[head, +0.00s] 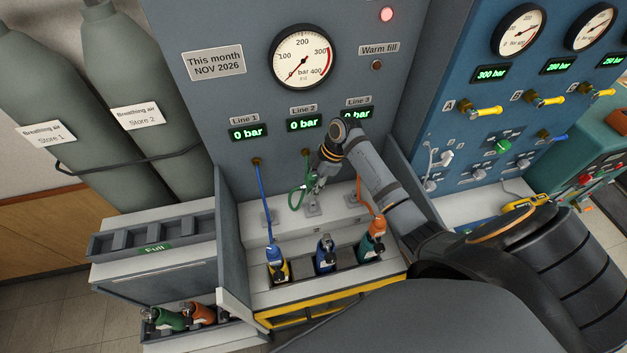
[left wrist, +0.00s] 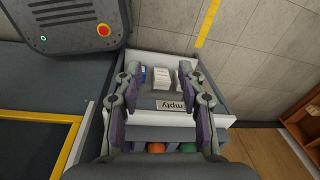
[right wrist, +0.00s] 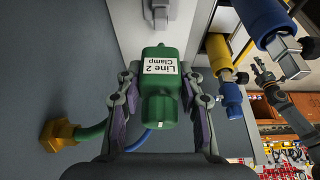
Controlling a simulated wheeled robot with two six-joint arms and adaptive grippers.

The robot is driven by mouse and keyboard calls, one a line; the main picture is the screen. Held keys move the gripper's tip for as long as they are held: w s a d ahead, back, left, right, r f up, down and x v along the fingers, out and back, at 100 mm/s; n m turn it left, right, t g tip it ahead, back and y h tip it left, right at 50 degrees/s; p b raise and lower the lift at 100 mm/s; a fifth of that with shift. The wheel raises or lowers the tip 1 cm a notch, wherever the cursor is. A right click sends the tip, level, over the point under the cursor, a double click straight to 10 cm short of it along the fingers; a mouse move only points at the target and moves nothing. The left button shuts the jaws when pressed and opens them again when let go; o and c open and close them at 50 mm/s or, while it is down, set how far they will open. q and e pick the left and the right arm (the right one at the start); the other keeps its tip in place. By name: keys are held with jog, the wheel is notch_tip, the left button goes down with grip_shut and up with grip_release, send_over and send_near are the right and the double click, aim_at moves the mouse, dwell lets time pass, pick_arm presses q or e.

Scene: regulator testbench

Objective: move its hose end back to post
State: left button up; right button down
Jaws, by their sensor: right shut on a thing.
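My right gripper (head: 320,183) is in front of the grey panel under the Line 2 display. In the right wrist view it (right wrist: 160,75) is shut on the green hose end (right wrist: 160,85), labelled "Line 2 Clamp". The green hose (head: 296,196) loops at the left of the gripper. A grey post (head: 312,206) stands on the white ledge just below; it also shows beyond the hose end in the right wrist view (right wrist: 160,12), seemingly apart from it.
A blue cylinder (head: 325,256) stands in the middle bay with no hose on it. A blue hose (head: 264,200) runs to the left cylinder and an orange hose (head: 362,195) to the right one. Side walls flank the bay. The "Full" rack (head: 120,240) looks empty.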

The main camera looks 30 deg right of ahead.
aim_at(311, 201)
jog(key=shift+f, duration=0.6)
jog(key=shift+f+b, duration=0.25)
jog(key=shift+b, duration=0.05)
jog(key=shift+f+b, duration=0.5)
jog(key=shift+f, duration=0.3)
jog(key=shift+f+b, duration=0.65)
pick_arm(q)
jog(key=f, duration=0.1)
jog(key=w+f, duration=0.1)
jog(key=d, duration=0.1)
jog(key=shift+w+f, duration=0.25)
jog(key=shift+f, duration=0.15)
jog(key=shift+w+a+r+p, duration=0.15)
jog(key=shift+r+p, duration=0.3)
jog(key=shift+p, duration=0.05)
pick_arm(e)
jog(key=shift+r, duration=0.1)
pick_arm(q)
jog(key=shift+f+b, duration=1.3)
pick_arm(e)
jog(key=shift+f, duration=2)
jog(key=c, duration=0.8)
grip_release()
jog(key=shift+o, duration=0.2)
